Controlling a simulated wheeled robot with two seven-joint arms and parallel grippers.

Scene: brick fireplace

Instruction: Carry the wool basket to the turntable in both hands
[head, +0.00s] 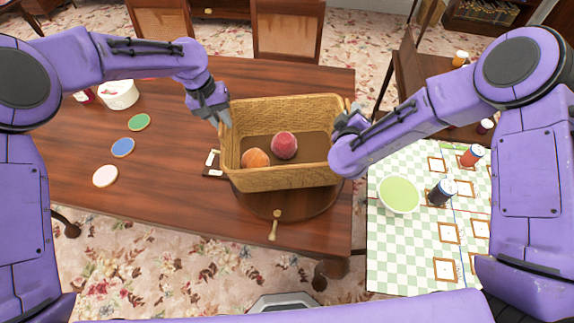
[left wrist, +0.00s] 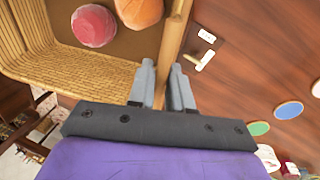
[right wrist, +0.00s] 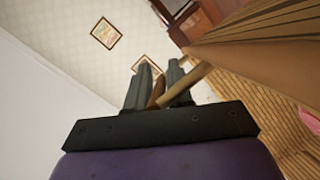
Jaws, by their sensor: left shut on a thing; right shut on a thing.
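The wool basket (head: 285,180) is a rectangular wicker basket with a red wool ball (head: 284,145) and an orange wool ball (head: 255,159) inside. It is over the round wooden turntable (head: 290,203), whose front part and knobbed handle (head: 275,225) show below it. I cannot tell whether the basket touches the turntable. My left gripper (head: 222,118) is shut on the basket's left rim, which also shows between the fingers in the left wrist view (left wrist: 172,50). My right gripper (head: 345,113) is shut on the right side; its fingers (right wrist: 160,85) hold the rim in the right wrist view.
Green (head: 139,122), blue (head: 122,148) and white (head: 105,176) discs and a white tub (head: 119,94) lie left on the wooden table (head: 70,150). At right, a checkered cloth (head: 400,245) holds a green bowl (head: 400,194) and jars (head: 441,192).

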